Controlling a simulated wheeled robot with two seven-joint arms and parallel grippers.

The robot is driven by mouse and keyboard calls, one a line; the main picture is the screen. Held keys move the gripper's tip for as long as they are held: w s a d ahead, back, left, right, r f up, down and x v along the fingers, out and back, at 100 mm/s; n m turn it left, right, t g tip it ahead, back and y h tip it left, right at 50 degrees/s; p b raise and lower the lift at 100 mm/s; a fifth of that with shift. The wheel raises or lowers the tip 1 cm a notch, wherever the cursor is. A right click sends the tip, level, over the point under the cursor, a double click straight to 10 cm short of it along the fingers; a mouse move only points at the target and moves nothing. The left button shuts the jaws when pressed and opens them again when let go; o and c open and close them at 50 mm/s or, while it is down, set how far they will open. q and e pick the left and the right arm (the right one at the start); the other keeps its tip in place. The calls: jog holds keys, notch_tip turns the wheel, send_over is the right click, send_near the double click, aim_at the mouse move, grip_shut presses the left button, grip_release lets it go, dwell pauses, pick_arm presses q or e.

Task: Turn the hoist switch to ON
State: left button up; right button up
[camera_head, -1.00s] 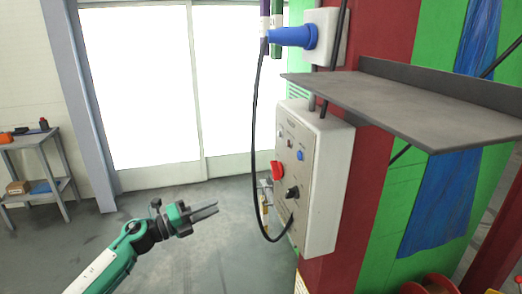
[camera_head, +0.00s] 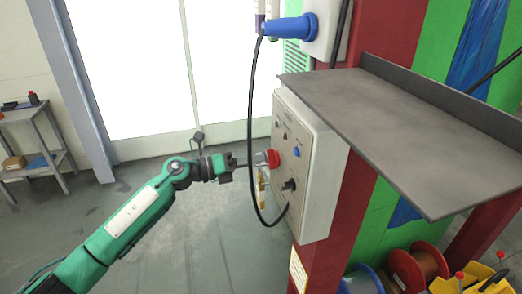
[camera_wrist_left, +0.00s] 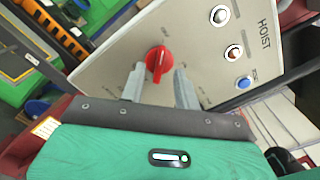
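The hoist panel (camera_head: 313,170) is a pale box on a red column, and the word HOIST shows on it in the left wrist view (camera_wrist_left: 215,70). Its red rotary switch (camera_head: 273,158) shows in the left wrist view (camera_wrist_left: 159,60) with its grip ridge roughly upright in the picture. My left gripper (camera_head: 255,160) is at the panel face. In the left wrist view my left gripper (camera_wrist_left: 159,82) is open, one finger on each side of the red switch, with gaps showing; contact cannot be told. The small lettering around the switch is unreadable. My right gripper is not in view.
A black knob (camera_head: 289,185) and a blue button (camera_head: 297,152) are on the same panel. A black cable (camera_head: 251,120) hangs in a loop from the blue plug (camera_head: 290,28) in front of the panel. A grey shelf (camera_head: 400,110) juts out at the right.

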aim_at(273, 159)
pick_arm(q)
jog(key=x, duration=0.2)
jog(key=shift+w+d+p, duration=0.1)
jog(key=shift+d+p, duration=0.2)
jog(key=shift+p, duration=0.1)
jog(key=shift+c, duration=0.2)
